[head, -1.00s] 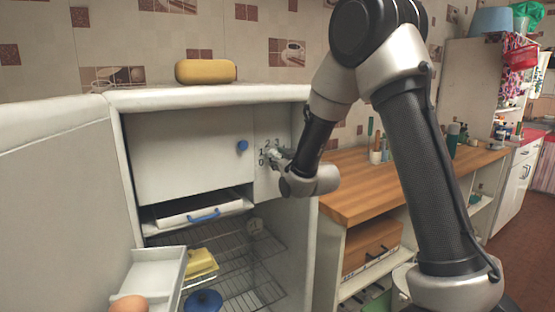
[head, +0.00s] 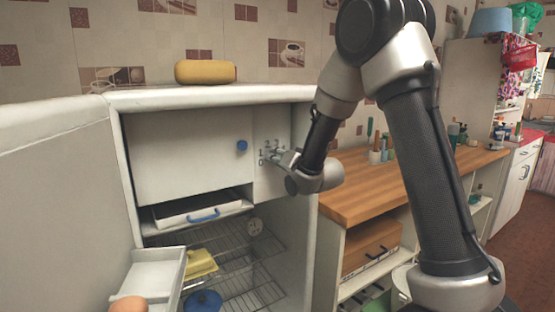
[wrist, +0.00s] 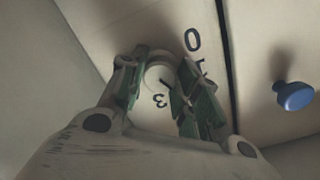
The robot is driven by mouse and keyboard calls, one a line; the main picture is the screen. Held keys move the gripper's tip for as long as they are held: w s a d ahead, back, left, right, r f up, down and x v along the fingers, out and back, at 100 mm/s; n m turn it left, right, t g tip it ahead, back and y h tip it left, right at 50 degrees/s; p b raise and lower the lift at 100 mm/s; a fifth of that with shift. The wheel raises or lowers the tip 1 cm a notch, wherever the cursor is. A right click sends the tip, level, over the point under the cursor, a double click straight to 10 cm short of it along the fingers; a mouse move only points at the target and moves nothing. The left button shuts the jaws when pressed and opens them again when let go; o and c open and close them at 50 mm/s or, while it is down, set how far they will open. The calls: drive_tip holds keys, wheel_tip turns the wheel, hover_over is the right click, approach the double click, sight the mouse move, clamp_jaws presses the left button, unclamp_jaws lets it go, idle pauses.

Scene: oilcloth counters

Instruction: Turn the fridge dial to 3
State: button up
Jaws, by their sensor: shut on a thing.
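The fridge dial is a pale round knob (wrist: 160,74) on the panel right of the freezer door. In the wrist view its sides are between the two fingers of my gripper (wrist: 158,92), which is shut on it. A printed 0 (wrist: 192,40) and part of a 1 show beside one finger, and a 3 (wrist: 160,101) shows near the knob. A short dark line lies close to the 3; I cannot tell whether it is the dial's pointer. In the head view my gripper (head: 276,158) meets the panel (head: 270,186) and largely hides the dial.
The freezer door (head: 185,160) is shut, with a blue knob (head: 242,146). The open fridge door (head: 55,200) stands left, with a shelf holding an egg (head: 128,304). Wire racks hold a yellow dish (head: 200,264) and a blue pot (head: 203,301). A wooden counter (head: 365,192) is right.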

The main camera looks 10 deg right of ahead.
drive_tip(key=shift+d+f+m+y, duration=0.1)
drive_tip(key=shift+m+y, duration=0.3)
drive_tip(key=shift+m, duration=4.3)
drive_tip(key=o, duration=1.1)
drive_tip(key=shift+c, duration=0.2)
drive_tip(key=v, duration=0.7)
drive_tip(key=shift+s+d, duration=0.15)
drive_tip(key=shift+s, duration=0.05)
